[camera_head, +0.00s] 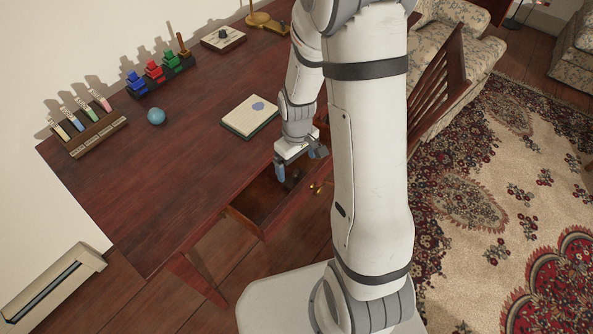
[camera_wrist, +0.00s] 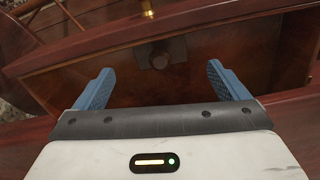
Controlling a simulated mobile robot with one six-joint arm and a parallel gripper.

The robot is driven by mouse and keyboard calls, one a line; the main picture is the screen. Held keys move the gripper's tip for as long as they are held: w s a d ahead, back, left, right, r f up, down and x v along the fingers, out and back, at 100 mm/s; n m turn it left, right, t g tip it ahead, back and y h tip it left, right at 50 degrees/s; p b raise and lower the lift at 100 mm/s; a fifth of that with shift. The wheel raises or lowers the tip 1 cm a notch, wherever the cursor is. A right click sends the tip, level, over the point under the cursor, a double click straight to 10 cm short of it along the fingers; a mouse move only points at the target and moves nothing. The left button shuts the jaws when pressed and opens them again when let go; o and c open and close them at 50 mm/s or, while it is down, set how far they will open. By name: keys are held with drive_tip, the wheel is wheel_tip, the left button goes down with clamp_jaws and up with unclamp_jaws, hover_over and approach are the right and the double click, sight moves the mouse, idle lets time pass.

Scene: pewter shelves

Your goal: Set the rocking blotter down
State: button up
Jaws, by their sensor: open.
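The rocking blotter appears to be the dark block with a round knob (camera_wrist: 160,58) inside the open drawer, seen in the wrist view. It rests on the drawer floor near one wall. The drawer (camera_head: 244,219) is pulled out from the front of the dark red desk (camera_head: 180,165). My gripper (camera_wrist: 161,78) is open over the drawer, its two blue fingers spread wide on either side of the blotter in the picture, with nothing between them. In the head view my gripper (camera_head: 283,172) reaches down into the drawer opening and partly hides what lies there.
On the desk are a notepad (camera_head: 250,115), a blue ball (camera_head: 156,116), a rack of colored stamps (camera_head: 160,74), a slotted wooden rack (camera_head: 97,133) and a small tray (camera_head: 222,39). A slatted chair (camera_head: 440,80) stands to the right. The desk's middle is clear.

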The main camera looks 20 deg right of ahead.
wheel_tip(320, 180, up, 6)
wheel_tip(320, 180, up, 10)
drive_tip(key=f+m+t, duration=0.1)
drive_tip(key=m, duration=0.2)
hover_over(297, 173)
drive_tip(key=s, duration=0.5)
drive_tip(key=s+r+m+t, duration=0.1)
drive_tip(key=s+r+m, duration=0.1)
drive_tip(key=s+r, duration=0.4)
drive_tip(key=shift+s+r, duration=0.35)
drive_tip(key=shift+s, duration=0.8)
drive_tip(key=shift+t, duration=0.3)
drive_tip(key=p+v, duration=0.3)
drive_tip(key=w+p+v, duration=0.1)
drive_tip(key=p+v, duration=0.1)
drive_tip(key=shift+s+r, duration=0.1)
drive_tip(key=shift+r, duration=0.1)
